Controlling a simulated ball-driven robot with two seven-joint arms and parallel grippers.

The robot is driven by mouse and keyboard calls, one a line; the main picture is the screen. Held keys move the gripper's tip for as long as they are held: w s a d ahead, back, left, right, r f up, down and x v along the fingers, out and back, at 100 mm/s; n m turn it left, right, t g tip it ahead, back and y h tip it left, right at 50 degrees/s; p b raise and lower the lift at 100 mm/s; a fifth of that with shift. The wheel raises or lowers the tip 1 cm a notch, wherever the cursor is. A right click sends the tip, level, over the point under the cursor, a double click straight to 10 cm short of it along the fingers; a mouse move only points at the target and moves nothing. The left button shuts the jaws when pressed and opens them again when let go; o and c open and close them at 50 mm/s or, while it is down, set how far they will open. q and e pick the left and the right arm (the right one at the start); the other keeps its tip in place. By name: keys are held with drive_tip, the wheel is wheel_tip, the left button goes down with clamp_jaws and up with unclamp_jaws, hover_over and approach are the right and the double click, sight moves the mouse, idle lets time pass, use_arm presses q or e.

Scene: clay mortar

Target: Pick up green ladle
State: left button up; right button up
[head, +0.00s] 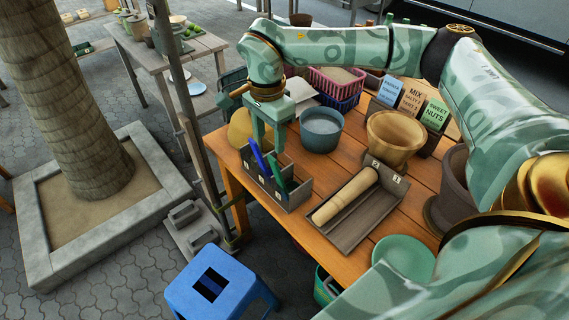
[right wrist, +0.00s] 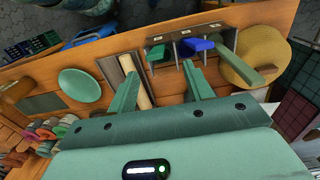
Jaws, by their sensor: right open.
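A grey-brown compartment caddy (head: 291,203) stands on the near left of the wooden table. A green handle (head: 277,174), which looks like the ladle's, rises from its right compartment, beside a blue handle (head: 261,160). In the right wrist view the green handle (right wrist: 157,52) shows just beyond my fingertips, roughly between them, with the blue piece (right wrist: 197,45) to its right. A paler green piece (right wrist: 228,71) lies farther right. My right gripper (head: 267,146) is open and empty, fingers down above the caddy. Handle contact is unclear. My left gripper is not in view.
A wooden tray (head: 378,209) with a rolling pin (head: 345,196) is right of the caddy. A green plate (head: 403,258) is at the near edge.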

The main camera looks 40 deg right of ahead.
hover_over(274, 170)
drive_tip(key=f, duration=0.5)
drive_tip(key=shift+w+a+f+b, duration=0.15)
drive_tip(key=shift+w+b, duration=0.25)
drive_tip(key=f, duration=0.1)
drive_tip(key=f+b, duration=0.1)
drive_tip(key=f, duration=0.3)
drive_tip(key=shift+s+d+f, duration=0.15)
drive_tip(key=shift+s+d, duration=0.05)
drive_tip(key=shift+s, duration=0.15)
clamp_jaws()
